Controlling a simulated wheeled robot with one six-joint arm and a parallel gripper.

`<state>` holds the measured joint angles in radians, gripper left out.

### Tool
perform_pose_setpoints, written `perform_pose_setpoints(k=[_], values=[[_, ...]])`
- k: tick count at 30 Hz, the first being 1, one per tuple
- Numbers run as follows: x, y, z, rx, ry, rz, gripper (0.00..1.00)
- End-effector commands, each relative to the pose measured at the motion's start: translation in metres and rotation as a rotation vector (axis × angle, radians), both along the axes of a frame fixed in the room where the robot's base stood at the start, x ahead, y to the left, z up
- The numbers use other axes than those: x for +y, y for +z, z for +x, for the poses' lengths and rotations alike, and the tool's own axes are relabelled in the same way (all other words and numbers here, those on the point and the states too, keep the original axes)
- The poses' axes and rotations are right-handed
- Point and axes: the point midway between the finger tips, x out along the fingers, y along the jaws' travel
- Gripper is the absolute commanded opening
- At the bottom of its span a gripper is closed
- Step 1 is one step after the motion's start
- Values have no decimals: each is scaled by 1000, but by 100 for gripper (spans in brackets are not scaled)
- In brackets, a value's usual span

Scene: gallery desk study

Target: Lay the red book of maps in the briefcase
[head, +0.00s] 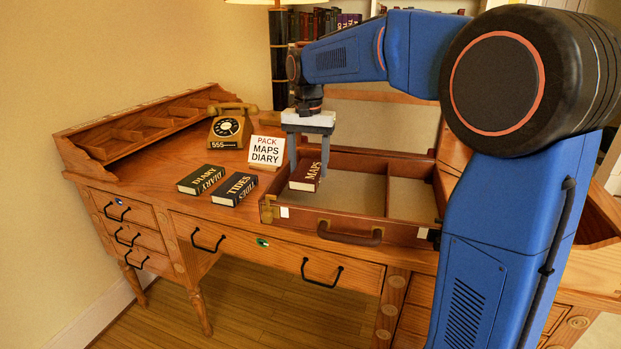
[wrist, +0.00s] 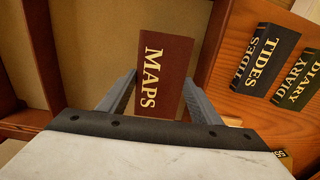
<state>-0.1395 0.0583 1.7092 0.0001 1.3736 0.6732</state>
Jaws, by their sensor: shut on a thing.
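The red book of maps (head: 306,174), with MAPS in gold on it, is between the fingers of my gripper (head: 308,163). My gripper is shut on it, and the book also shows in the wrist view (wrist: 158,75). The open briefcase (head: 340,225) is brown with a beige lining and a divider toward its right side. The book is over or in the left part of the larger compartment, near the left wall. I cannot tell whether it touches the floor of the case.
A green DIARY book (head: 201,179) and a dark blue TIDES book (head: 235,189) lie left of the briefcase. A sign (head: 266,151), a telephone (head: 231,127) and a lamp stand behind. The right compartment (head: 410,201) looks empty.

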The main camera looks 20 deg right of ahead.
Motion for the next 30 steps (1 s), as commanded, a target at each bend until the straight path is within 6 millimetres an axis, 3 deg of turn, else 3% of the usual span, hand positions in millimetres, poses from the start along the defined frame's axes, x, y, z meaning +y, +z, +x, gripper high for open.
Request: perform_pose_setpoints(k=[12,24,25,27,30], values=[[0,-39,-1,1,0,0,32],[0,-43,0,0,0,0,32],[0,-42,0,0,0,0,65],[0,-42,0,0,0,0,77],[0,-42,0,0,0,0,77]])
